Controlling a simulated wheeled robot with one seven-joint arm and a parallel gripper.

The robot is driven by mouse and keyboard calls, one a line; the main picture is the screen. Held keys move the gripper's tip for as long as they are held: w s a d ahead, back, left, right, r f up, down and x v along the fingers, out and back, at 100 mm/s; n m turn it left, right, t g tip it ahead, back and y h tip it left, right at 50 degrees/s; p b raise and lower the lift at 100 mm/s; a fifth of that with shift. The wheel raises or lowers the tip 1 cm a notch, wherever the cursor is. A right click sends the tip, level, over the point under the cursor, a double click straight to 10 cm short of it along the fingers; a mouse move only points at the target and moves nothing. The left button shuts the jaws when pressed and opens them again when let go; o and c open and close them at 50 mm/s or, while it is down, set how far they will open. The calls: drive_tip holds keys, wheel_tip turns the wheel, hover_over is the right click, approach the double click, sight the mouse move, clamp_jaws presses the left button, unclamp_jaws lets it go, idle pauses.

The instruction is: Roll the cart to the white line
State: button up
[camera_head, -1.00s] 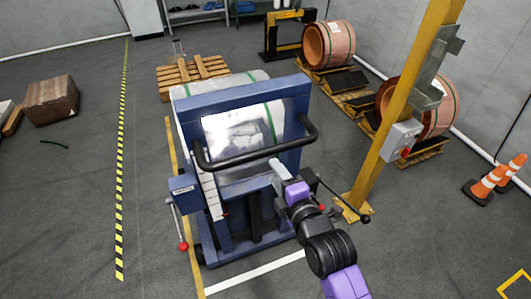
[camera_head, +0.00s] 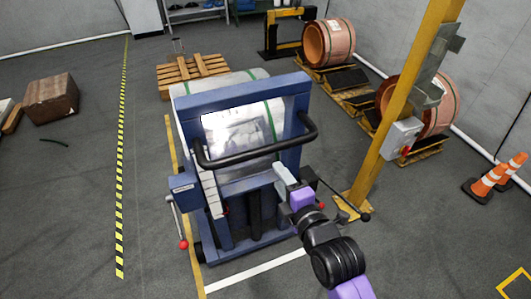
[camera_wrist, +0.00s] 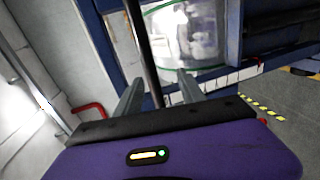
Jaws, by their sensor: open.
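The blue cart (camera_head: 240,107) stands upright with a wrapped roll (camera_head: 238,128) behind its frame and a black push handle (camera_head: 262,150) across its near side. The white line (camera_head: 258,271) lies on the floor just on the near side of the cart's base, running slantwise. My gripper (camera_head: 284,174) is at the cart's near side, below the right half of the handle. In the wrist view my gripper (camera_wrist: 160,90) is open, and a black bar (camera_wrist: 145,50) shows between its fingers. I cannot tell whether the fingers touch the bar.
A yellow post (camera_head: 407,110) with a switch box stands right of the cart. Orange cones (camera_head: 490,180) are at far right. Copper coils (camera_head: 328,42) on pallets stand behind. A yellow-black floor stripe (camera_head: 121,165) and a brown box (camera_head: 52,98) are left. Floor on the near side is clear.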

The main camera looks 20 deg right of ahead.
drive_tip(key=b+v, duration=0.1)
drive_tip(key=v, duration=0.5)
drive_tip(key=shift+s, duration=0.15)
drive_tip(key=shift+c, duration=0.2)
